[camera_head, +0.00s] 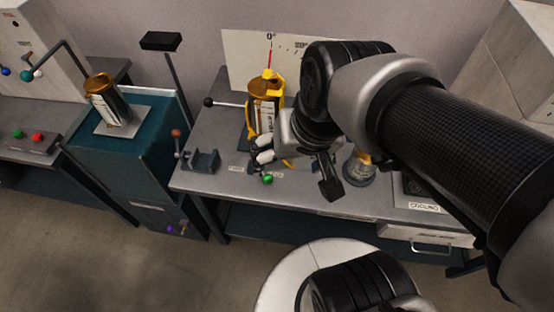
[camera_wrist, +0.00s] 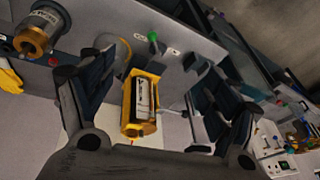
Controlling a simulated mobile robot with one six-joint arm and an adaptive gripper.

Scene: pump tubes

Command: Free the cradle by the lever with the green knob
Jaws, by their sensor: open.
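The green knob (camera_head: 267,180) is near the front edge of the bench, just in front of the yellow cradle (camera_head: 275,75). It also shows in the wrist view (camera_wrist: 152,37), on a short lever above the cradle (camera_wrist: 150,73). The cradle holds a labelled pump tube (camera_head: 263,106), upright, with a red pointer above it near a 0° mark. My gripper (camera_head: 296,168) is open over the bench, beside the cradle and in front of it. In the wrist view its fingers (camera_wrist: 148,80) lie left and right of the cradle and knob, with nothing held. The lever's base is partly hidden.
A black-knobbed lever (camera_head: 208,102) sticks out left of the cradle. A red-knobbed lever (camera_head: 176,133) stands by a dark holder (camera_head: 203,160). A metal cylinder (camera_head: 358,170) stands close right of my gripper. A teal cabinet (camera_head: 125,155) bears another tube (camera_head: 104,103).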

